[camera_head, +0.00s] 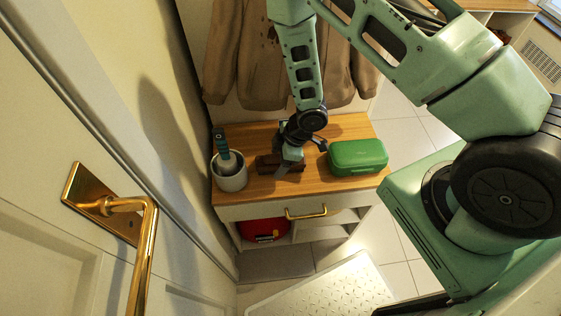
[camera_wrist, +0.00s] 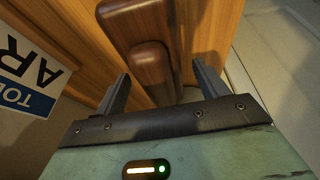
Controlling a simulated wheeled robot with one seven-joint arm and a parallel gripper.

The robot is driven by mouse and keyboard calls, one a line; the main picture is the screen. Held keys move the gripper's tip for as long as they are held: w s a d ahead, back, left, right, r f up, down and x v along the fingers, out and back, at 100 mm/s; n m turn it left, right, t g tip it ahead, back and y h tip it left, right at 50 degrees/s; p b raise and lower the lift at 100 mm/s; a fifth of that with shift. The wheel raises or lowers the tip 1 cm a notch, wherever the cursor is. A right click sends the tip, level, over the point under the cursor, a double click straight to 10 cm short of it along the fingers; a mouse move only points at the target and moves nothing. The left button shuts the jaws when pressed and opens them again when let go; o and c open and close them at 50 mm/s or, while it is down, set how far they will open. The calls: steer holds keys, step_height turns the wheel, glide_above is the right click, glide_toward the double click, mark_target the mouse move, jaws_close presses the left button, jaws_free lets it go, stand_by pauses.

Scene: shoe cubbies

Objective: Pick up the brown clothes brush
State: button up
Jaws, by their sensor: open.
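The brown clothes brush (camera_head: 265,163) lies on the wooden top of the low cabinet, between a pale cup and a green case. My gripper (camera_head: 291,162) is over it and hides part of it. In the wrist view the brush (camera_wrist: 150,62) shows as dark brown, rounded wood reaching into the space between the two fingers of my open gripper (camera_wrist: 161,88). Gaps show between the brush and both fingers. I cannot tell how far the fingertips are above the cabinet top.
The cup (camera_head: 231,177) holds a teal-handled item. The green case (camera_head: 357,157) stands on the right of the cabinet top (camera_head: 348,127). Brown coats (camera_head: 245,60) hang behind. A door with a brass handle (camera_head: 146,230) is close on the left. A printed sign (camera_wrist: 25,75) shows in the wrist view.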

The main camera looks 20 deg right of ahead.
mark_target(278, 156)
steer(key=shift+f, duration=0.2)
steer(key=c, duration=1.2)
steer(key=shift+o, duration=0.3)
steer(key=shift+r, duration=0.1)
step_height(278, 156, up, 10)
steer(key=shift+f+p, duration=0.1)
steer(key=shift+p, duration=0.25)
